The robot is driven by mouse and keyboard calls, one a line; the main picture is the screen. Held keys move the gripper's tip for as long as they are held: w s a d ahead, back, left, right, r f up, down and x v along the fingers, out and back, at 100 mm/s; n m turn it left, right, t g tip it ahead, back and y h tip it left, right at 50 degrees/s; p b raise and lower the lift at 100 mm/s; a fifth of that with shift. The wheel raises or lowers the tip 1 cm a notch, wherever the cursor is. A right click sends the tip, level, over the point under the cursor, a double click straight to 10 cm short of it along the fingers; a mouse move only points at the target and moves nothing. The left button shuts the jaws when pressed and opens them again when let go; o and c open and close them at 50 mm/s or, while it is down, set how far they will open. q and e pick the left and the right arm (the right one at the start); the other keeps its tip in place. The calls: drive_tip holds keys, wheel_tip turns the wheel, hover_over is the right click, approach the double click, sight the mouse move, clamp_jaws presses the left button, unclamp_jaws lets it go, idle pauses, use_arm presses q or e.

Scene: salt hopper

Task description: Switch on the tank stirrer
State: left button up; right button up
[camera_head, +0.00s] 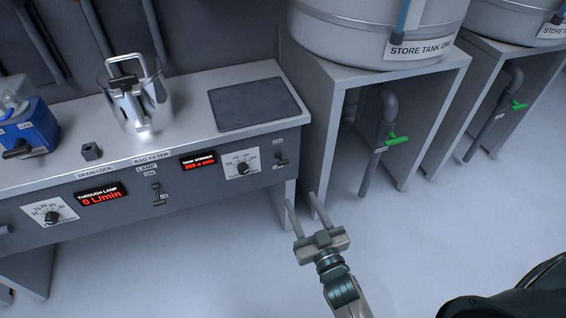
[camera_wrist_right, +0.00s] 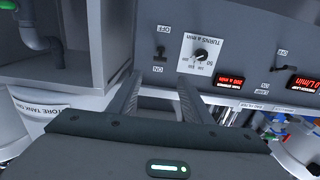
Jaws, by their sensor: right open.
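The tank stirrer switch (camera_head: 279,161) is a small dark toggle at the right end of the bench's front panel. In the right wrist view, upside down, the switch (camera_wrist_right: 160,53) sits between its ON and OFF labels; which way its lever points is too small to tell. To its left are the stirrer dial (camera_head: 243,168) and the red-lit stirrer display (camera_head: 199,163), which seems to read 200 a min. My right gripper (camera_head: 303,204) is open and empty, in front of and below the switch, apart from the panel. My left gripper is not in view.
The lamp switch (camera_head: 156,194), lamp display (camera_head: 101,198) and another dial (camera_head: 52,217) are further left. A metal jug (camera_head: 150,103), dark pad (camera_head: 253,103) and blue device (camera_head: 33,130) stand on the bench. Right is a tank stand (camera_head: 333,88) with a green-handled valve (camera_head: 397,140).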

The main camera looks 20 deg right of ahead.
sight(283, 163)
drive_tip(key=w, duration=1)
drive_tip(key=w+b, duration=0.1)
drive_tip(key=w, duration=0.5)
drive_tip(key=shift+w+a, duration=0.1)
drive_tip(key=shift+a, duration=0.15)
drive_tip(key=c, duration=1.1)
